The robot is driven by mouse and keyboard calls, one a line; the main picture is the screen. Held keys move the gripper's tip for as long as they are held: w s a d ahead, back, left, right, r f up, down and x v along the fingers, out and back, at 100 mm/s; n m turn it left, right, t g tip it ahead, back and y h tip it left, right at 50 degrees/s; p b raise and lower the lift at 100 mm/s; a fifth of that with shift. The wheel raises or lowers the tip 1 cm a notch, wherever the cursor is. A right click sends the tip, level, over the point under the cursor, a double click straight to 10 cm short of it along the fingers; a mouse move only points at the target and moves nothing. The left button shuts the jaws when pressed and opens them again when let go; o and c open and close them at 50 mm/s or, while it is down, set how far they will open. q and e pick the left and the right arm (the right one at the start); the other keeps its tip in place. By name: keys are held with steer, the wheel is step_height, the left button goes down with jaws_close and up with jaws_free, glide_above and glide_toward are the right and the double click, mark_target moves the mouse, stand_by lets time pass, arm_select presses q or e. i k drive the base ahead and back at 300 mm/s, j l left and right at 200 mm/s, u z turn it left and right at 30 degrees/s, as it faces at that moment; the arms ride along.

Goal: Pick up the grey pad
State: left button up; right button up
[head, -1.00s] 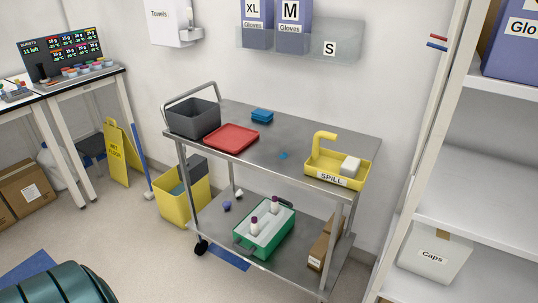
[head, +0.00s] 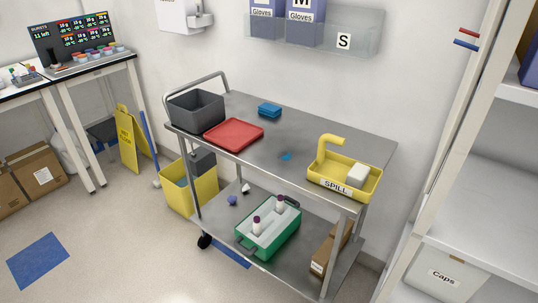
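A pale grey-white block (head: 357,174), the only pad-like thing near grey that I see, lies in the right end of the yellow spill tray (head: 322,184). The tray stands at the right front of the steel cart's top shelf (head: 240,165) and has a raised yellow hooked part at its left back. Whether the block is the grey pad I cannot tell for sure. Neither of my grippers is in view.
The top shelf also holds a grey bin (head: 196,112), a red tray (head: 233,134), a blue stack (head: 269,109) and a blue spot (head: 286,156). A green rack (head: 268,245) stands below. White shelving (head: 480,200) stands close at right.

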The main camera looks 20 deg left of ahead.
mark_target(356, 177)
steer(key=i+j+z, duration=0.15)
steer(key=j, duration=0.35)
steer(key=i+j+z, duration=0.15)
steer(key=j, duration=0.4)
steer(key=i+j+z, duration=0.1)
steer(key=j, duration=0.4)
steer(key=i+j+z, duration=0.15)
steer(key=j, duration=0.4)
steer(key=k, duration=0.05)
